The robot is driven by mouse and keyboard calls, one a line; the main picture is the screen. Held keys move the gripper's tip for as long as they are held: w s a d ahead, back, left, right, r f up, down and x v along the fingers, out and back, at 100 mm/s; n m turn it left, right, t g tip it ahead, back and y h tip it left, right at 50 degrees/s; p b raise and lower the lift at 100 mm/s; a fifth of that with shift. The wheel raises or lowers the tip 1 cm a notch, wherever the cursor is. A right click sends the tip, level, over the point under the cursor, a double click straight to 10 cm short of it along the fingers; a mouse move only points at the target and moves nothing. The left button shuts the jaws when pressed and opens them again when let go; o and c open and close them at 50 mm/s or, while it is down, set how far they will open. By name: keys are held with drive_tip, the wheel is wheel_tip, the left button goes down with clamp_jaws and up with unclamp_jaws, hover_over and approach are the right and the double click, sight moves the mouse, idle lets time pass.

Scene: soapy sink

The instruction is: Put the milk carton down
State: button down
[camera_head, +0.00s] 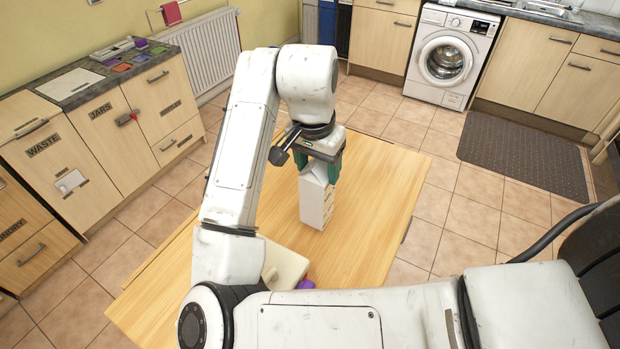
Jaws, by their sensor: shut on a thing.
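A white milk carton (315,203) with a gabled top is upright over the middle of the wooden table (378,210). My gripper (321,165) comes down from above and is shut on the carton's upper part, with its green fingers at either side. The carton's base appears at or just above the tabletop; I cannot tell whether it touches.
A cream container (283,266) and a small purple thing (306,284) are partly hidden behind my arm at the table's near side. The table right of the carton is clear. Cabinets (100,130) stand left, a washing machine (450,57) at the back.

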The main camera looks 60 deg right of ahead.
drive_tip(key=shift+w+d+f, duration=0.25)
drive_tip(key=shift+w+f, duration=0.65)
drive_tip(key=shift+f, duration=0.15)
drive_tip(key=shift+w+f+p, duration=0.1)
drive_tip(key=shift+f+p, duration=0.6)
drive_tip(key=shift+f, duration=1.1)
drive_tip(key=c, duration=0.7)
unclamp_jaws()
drive_tip(key=shift+f, duration=0.1)
drive_tip(key=o, duration=0.5)
